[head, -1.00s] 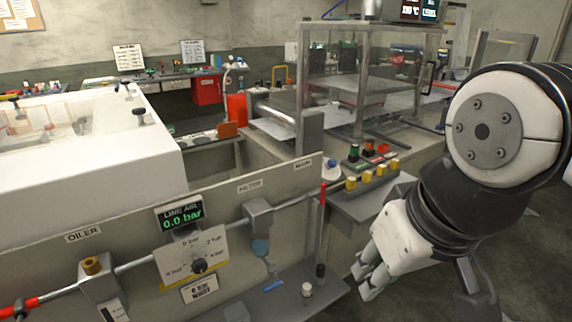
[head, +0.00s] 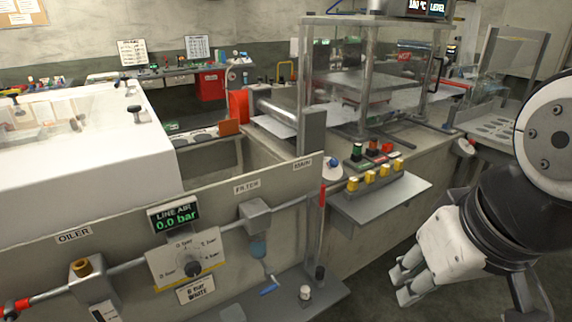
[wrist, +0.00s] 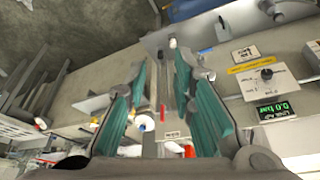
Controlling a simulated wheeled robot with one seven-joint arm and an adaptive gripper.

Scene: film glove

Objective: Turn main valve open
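The main valve's red lever (head: 322,208) hangs upright at the right end of the panel's pipe, beside the MAIN label (head: 302,164). A red upright piece that looks like the same lever (wrist: 162,112) shows between my fingers in the wrist view, beyond the tips. My gripper (head: 402,285) is to the right of the lever in the head view, apart from it. The wrist view shows its teal-padded fingers (wrist: 157,75) spread apart with nothing held between them. The line air display (head: 175,217) reads 0.0 bar.
The panel (head: 125,225) carries a filter (head: 257,220), a regulator dial (head: 192,268) and an oiler (head: 85,268). A shelf with yellow, green and red buttons (head: 370,178) juts out right of the lever. Open floor (head: 375,275) lies below my gripper.

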